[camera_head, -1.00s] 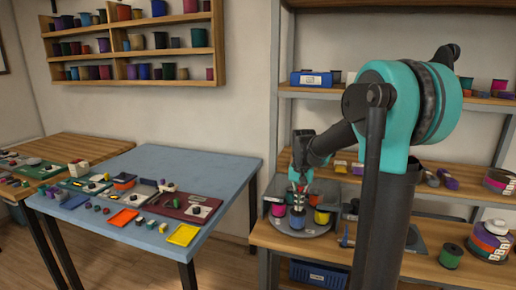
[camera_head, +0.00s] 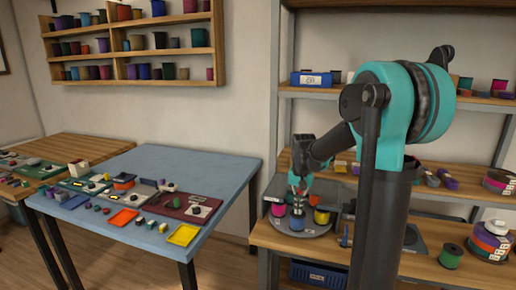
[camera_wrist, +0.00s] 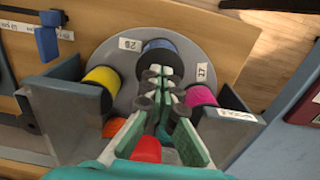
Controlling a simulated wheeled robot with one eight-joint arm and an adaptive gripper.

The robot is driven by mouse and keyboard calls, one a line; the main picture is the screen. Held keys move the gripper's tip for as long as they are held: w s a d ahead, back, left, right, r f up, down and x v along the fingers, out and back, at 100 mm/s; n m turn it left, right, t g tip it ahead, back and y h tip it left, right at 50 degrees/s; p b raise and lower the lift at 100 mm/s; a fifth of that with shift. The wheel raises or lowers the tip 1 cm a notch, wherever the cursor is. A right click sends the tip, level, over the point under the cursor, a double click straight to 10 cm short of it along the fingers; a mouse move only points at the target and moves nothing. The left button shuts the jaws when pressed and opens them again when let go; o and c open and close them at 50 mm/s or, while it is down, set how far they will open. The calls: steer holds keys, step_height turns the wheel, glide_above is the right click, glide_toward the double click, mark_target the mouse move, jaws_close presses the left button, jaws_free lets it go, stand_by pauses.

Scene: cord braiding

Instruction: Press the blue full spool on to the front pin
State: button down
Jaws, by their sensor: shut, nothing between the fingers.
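The blue spool (camera_head: 297,223) stands upright on the front of a grey round turntable (camera_head: 316,233) on the shelf. In the wrist view it shows at the top (camera_wrist: 158,58), next to a label on the disc. My gripper (camera_head: 298,200) hangs over the turntable. In the wrist view its shut fingers (camera_wrist: 160,74) overlap the near side of the blue spool's top, with nothing held between them. I cannot tell whether the fingertips touch it. The front pin is not visible, and I cannot tell how far down the spool sits.
A yellow spool (camera_wrist: 103,82) and a pink spool (camera_wrist: 200,97) stand on either side, beside grey upright plates (camera_wrist: 72,118). A red spool (camera_wrist: 146,150) lies under the fingers. A blue worktable (camera_head: 160,160) with parts stands left. A green spool (camera_head: 450,255) stands right on the shelf.

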step_height(320, 180, up, 8)
stand_by(1.0)
steer(key=s+d+f+n+t, duration=0.1)
steer(key=s+d+f+t, duration=0.1)
steer(key=s+f, duration=0.6)
steer(key=s+d+f+n+t, duration=0.2)
steer(key=s+f, duration=0.7)
steer(key=s, duration=0.5)
steer(key=shift+n, duration=0.3)
